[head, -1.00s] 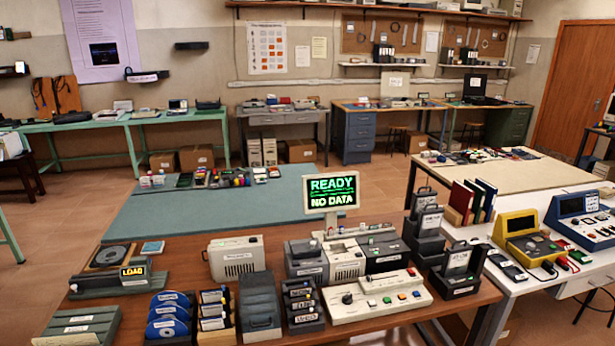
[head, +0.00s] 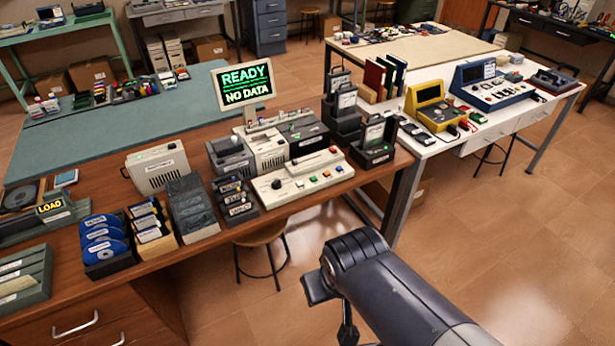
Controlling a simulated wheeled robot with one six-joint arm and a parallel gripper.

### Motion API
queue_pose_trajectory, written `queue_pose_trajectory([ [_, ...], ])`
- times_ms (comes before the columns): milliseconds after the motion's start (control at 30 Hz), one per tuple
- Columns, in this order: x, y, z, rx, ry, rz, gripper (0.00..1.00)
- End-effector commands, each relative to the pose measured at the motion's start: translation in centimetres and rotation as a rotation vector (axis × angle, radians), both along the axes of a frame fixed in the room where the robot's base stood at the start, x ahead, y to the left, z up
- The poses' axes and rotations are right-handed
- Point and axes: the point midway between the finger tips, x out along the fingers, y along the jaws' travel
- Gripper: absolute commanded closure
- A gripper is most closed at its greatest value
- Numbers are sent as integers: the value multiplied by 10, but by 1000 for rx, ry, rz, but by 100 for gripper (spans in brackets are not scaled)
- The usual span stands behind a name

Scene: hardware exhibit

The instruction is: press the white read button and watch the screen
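The cream control panel (head: 287,200) sits at the front edge of the brown wooden bench, with a dark knob and a row of small coloured buttons. A small pale button (head: 299,184) beside the knob looks white; its label is too small to read. The screen (head: 243,84) stands behind the panel and shows "READY" and "NO DATA" in green and pale letters. My arm (head: 385,285) reaches in from the lower right, over the floor in front of the bench, apart from the panel. I cannot make out the fingers of my gripper.
Disc racks (head: 106,243), a grey file box (head: 193,206) and dark card holders crowd the bench left of the panel. Black upright holders (head: 373,154) stand to its right. A stool (head: 260,236) is under the bench edge. Open floor lies at the right.

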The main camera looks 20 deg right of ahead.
Motion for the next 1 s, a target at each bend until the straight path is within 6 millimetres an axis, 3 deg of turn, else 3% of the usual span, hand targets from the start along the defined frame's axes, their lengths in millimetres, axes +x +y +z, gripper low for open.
queue_pose_trajectory([
  [433,0,0,0,0,0,0,100],
  [1000,0,0,0,0,0,0,100],
])
